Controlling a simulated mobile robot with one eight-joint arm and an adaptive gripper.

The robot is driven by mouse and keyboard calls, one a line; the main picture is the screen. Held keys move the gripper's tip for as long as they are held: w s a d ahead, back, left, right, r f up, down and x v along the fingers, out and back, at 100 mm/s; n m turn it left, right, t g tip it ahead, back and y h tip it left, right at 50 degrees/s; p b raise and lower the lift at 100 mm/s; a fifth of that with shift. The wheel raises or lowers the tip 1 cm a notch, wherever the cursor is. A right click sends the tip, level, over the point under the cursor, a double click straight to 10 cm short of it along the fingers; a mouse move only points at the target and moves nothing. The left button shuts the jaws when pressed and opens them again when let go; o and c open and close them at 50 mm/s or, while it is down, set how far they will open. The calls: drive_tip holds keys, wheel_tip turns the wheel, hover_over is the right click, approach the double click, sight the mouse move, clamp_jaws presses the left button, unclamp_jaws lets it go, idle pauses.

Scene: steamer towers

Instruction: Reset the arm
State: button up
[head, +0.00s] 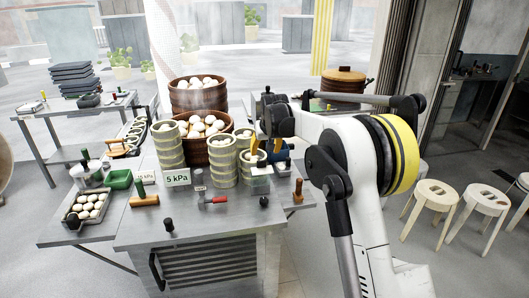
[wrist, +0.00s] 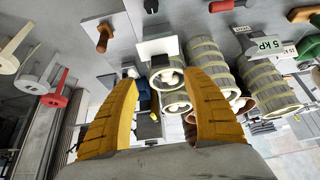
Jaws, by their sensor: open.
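My gripper (head: 262,147) is at the right part of the steamer table, with its yellow fingers pointing down by a short steamer stack (head: 250,168). In the wrist view my gripper (wrist: 160,79) has its fingers spread wide, with nothing held between them. That view looks upside down, and the steamer stacks (wrist: 207,65) show beyond and between the fingers. In the head view a taller pale green stack (head: 223,168) stands left of my gripper, and another tall stack (head: 168,150) stands farther left. Whether a finger touches a stack cannot be told.
Large brown baskets of buns (head: 206,149) are behind. A bun tray (head: 87,207), a green box (head: 119,180) and a red-handled tool (head: 213,200) lie on the table. Stools (head: 436,193) stand on the floor at right.

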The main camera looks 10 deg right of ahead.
drive_tip(key=s+r+b, duration=0.2)
drive_tip(key=s+r, duration=0.2)
drive_tip(key=s, duration=0.9)
drive_tip(key=s+r+b, duration=0.2)
drive_tip(key=s+r, duration=0.1)
drive_tip(key=s, duration=1)
drive_tip(key=s+f+b, duration=0.1)
drive_tip(key=s+f, duration=0.3)
drive_tip(key=s, duration=0.4)
drive_tip(key=s+f+b, duration=0.1)
drive_tip(key=s+f, duration=0.3)
drive_tip(key=s, duration=0.3)
drive_tip(key=s+f+t+b, duration=0.1)
drive_tip(key=s+f, duration=0.3)
drive_tip(key=s, duration=0.4)
drive_tip(key=shift+s, duration=0.3)
drive_tip(key=shift+c, duration=0.2)
